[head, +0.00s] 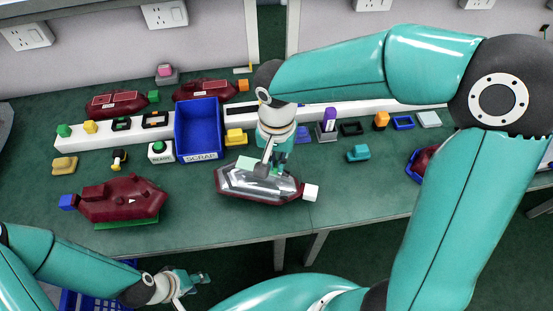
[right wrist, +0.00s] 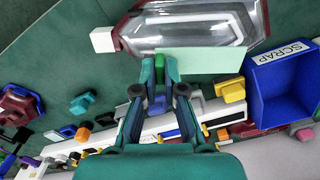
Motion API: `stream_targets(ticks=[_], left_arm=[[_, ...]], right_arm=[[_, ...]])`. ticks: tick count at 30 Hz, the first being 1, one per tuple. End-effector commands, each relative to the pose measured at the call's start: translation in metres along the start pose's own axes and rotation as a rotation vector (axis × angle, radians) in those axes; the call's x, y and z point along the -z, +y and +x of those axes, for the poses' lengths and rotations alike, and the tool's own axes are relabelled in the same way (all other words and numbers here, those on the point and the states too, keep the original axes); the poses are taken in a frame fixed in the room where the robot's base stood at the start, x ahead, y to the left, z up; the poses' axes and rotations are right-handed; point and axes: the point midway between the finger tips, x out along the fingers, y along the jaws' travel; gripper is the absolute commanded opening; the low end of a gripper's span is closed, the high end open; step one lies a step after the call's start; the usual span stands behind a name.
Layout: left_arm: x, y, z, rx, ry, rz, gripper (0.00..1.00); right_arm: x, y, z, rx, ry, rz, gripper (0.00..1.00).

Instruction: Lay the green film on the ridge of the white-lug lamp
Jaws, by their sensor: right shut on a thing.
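The white-lug lamp (head: 285,184) lies on the bench, dark red with a clear silvery lens facing up and a white lug (head: 311,192) at its right end. It also shows at the top of the right wrist view (right wrist: 190,28). My right gripper (head: 266,163) is above the lamp's far side, shut on the pale green film (right wrist: 200,61). The flat film reaches sideways from the fingertips over the lens edge; in the head view (head: 246,163) it overlaps the lamp's upper left. Whether it touches the lamp is unclear. My left gripper (head: 196,279) is low at the front, apart from the lamp.
A blue SCRAP bin (head: 199,124) stands behind left of the lamp. A blue-lug lamp (head: 125,199) lies at left. More dark red lamps (head: 117,104) lie at the back. A white rail (head: 105,142) with small coloured parts runs behind. The bench in front of the lamp is clear.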

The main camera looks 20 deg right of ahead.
Motion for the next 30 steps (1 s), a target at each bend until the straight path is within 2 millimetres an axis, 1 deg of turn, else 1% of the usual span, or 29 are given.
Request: stream_targets(ticks=[10,11,15,25,28,30], left_arm=[[0.0,-0.004,0.012,0.0,0.0,0.0,0.4],[0.0,-0.004,0.01,0.0,0.0,0.0,0.4],[0.0,-0.004,0.01,0.0,0.0,0.0,0.4],[0.0,-0.003,0.009,0.0,0.001,0.0,0.4],[0.0,-0.003,0.009,0.0,0.0,0.0,0.4],[0.0,-0.003,0.009,0.0,0.0,0.0,0.4]], right_arm=[[0.0,0.0,0.014,-0.001,0.0,0.0,0.0],[0.0,0.0,0.012,0.0,0.0,0.0,0.14],[0.0,0.0,0.012,0.0,0.0,0.0,0.37],[0.0,0.0,0.011,0.0,0.0,0.0,0.38],[0.001,0.0,0.005,0.001,0.002,0.0,0.38],[0.001,-0.001,-0.003,0.001,0.003,0.001,0.38]])
